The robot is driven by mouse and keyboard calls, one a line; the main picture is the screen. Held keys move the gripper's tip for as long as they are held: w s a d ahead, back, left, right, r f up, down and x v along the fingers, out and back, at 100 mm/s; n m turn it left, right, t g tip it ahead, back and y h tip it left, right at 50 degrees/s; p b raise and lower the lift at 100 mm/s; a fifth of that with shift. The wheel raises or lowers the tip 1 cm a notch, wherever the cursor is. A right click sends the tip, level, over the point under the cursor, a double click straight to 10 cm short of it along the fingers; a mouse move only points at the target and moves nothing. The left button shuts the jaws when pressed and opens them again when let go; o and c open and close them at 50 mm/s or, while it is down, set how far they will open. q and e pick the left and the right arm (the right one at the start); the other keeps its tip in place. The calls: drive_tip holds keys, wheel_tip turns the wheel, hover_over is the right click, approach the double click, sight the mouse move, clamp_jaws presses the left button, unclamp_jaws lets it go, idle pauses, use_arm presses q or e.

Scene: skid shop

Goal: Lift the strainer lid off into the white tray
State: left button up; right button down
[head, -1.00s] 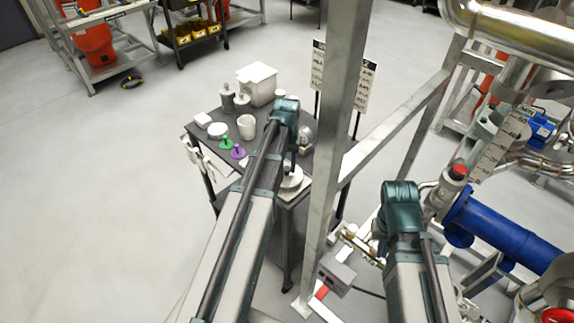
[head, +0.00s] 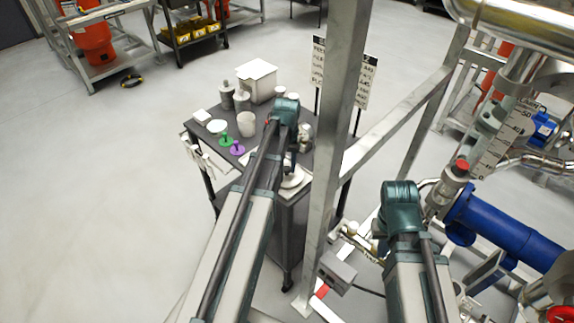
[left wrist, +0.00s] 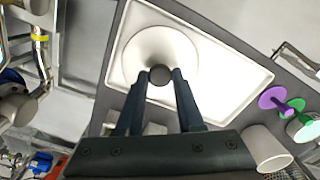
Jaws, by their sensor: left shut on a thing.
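The strainer lid (left wrist: 180,48) is a round white disc with a dark grey knob (left wrist: 160,75), clear in the left wrist view. My left gripper (left wrist: 163,76) is shut on the knob, one finger on each side. The lid appears within the outline of the white tray (left wrist: 235,75), near its left end; I cannot tell whether it touches the tray floor. In the head view the lid (head: 292,179) is a small pale disc below my left wrist, and the arm hides much of the tray. My right arm shows at the lower right, but its gripper is not visible.
The dark table also holds a white box (head: 257,79), a white cup (head: 247,124), grey bottles (head: 227,95), a green piece (head: 225,140) and a purple piece (head: 237,147). A metal frame post (head: 335,140) stands close to the right of my left arm. A blue pipe (head: 510,232) lies right.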

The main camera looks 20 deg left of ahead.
use_arm(q)
drive_tip(key=shift+f, duration=0.15)
drive_tip(key=o, duration=1.1)
drive_tip(key=shift+c, duration=0.2)
drive_tip(key=o, duration=0.3)
wheel_tip(320, 180, up, 8)
drive_tip(key=p, duration=0.7)
drive_tip(key=shift+f, duration=0.15)
